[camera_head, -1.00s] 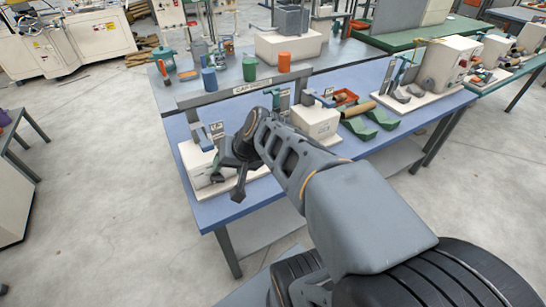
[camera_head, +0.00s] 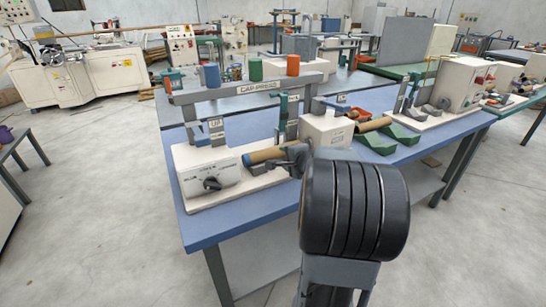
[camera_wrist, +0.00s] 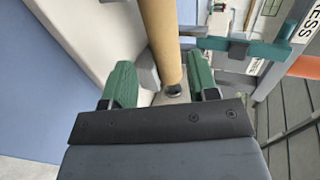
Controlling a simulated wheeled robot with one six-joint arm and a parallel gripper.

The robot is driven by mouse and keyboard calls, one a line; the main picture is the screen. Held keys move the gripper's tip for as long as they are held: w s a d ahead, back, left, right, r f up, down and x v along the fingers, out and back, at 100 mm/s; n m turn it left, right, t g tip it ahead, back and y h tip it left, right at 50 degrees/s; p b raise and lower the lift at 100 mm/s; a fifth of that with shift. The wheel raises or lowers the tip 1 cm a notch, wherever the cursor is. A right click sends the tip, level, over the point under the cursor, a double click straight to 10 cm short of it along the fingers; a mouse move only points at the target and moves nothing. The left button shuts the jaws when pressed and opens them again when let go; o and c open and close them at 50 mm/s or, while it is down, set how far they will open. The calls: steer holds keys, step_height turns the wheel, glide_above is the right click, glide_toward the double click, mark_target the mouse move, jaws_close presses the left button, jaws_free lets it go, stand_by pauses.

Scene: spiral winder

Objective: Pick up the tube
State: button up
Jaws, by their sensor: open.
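A brown cardboard tube (camera_head: 268,154) lies in the cap press on the blue table. Its left end looks blue. In the wrist view the tube (camera_wrist: 160,38) runs down from the top edge, and its near end with a dark centre sits between my fingers. My gripper (camera_wrist: 162,84) is open, with one green fingertip on each side of the tube end and visible gaps. In the head view my gripper (camera_head: 295,155) is small, dark and partly hidden by my arm. A second brown tube (camera_head: 373,125) lies by the green cradles to the right.
The cap press has a white base with a knob panel (camera_head: 212,177) at the left and a white block (camera_head: 326,132) at the right. Its grey crossbar (camera_head: 215,93) spans above. Blue, green and orange cups stand behind. Bare blue table top (camera_head: 235,222) shows in front.

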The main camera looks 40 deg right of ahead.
mark_target(277, 154)
steer(key=shift+x, duration=4.3)
steer(key=shift+r, duration=0.1)
steer(key=c, duration=0.6)
